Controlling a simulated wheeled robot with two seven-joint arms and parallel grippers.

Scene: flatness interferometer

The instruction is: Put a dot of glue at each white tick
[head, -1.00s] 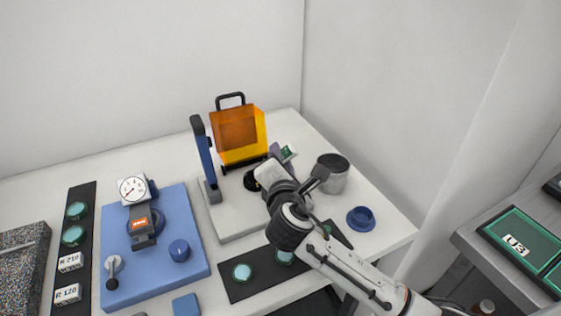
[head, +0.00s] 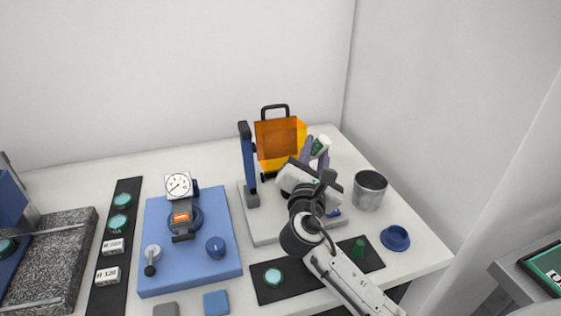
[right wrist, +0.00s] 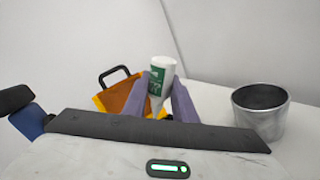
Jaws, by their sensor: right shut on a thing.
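My right gripper (head: 315,151) has lavender fingers and is shut on a white glue bottle (head: 319,146) with a green label. In the right wrist view the bottle (right wrist: 160,82) sits between the fingers, its narrow end down. It is held above the back right of a pale plate (head: 267,229), near the orange box-shaped shield (head: 277,138). I cannot make out any white ticks. The gripper and arm hide part of the plate. My left gripper is not in view.
A metal cup (head: 369,191) and a blue dish (head: 395,238) stand to the right. A blue post (head: 248,163) rises at the plate's left. A dark mat (head: 303,294) with a teal disc (head: 273,277) lies in front. A blue base (head: 160,276) carries a dial gauge (head: 179,186).

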